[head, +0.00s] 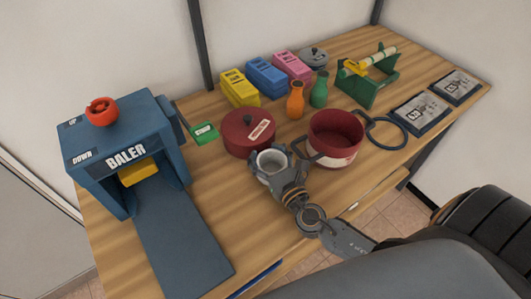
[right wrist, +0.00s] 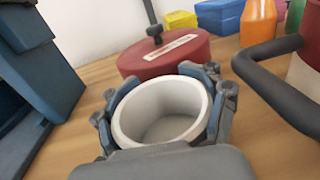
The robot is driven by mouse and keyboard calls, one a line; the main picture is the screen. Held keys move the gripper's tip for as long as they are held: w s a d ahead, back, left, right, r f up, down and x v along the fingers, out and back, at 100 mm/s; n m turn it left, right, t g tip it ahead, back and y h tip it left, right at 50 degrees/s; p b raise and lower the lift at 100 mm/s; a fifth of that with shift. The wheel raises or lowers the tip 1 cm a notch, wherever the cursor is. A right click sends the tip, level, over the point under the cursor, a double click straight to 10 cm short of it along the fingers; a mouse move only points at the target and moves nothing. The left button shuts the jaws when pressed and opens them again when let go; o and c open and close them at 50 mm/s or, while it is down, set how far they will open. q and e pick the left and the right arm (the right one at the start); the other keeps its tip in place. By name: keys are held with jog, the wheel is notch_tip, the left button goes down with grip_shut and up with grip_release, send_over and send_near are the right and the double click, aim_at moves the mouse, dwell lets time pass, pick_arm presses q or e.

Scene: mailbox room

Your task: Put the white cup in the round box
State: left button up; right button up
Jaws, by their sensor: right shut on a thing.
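The white cup (head: 271,162) is upright and empty, low over the table. My right gripper (head: 271,158) is shut around it, with fingers on both sides of its wall; the right wrist view shows its open mouth (right wrist: 160,108). The open round box (head: 335,138), red above and white below with dark handles, stands right of the cup and apart from it. In the right wrist view only part of the round box (right wrist: 306,65) shows at the right edge. A round red lid (head: 247,135) with a knob and label lies behind the cup. My left gripper is not in view.
A blue baler (head: 122,150) stands at the left. Yellow (head: 239,88), blue (head: 265,76) and pink (head: 292,66) blocks, orange (head: 295,101) and green (head: 319,91) bottles and a green stand (head: 366,84) are at the back. Bare wood (head: 227,193) lies left of the cup.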

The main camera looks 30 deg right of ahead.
jog(key=shift+f, duration=0.2)
jog(key=o, duration=0.8)
jog(key=shift+r, duration=0.1)
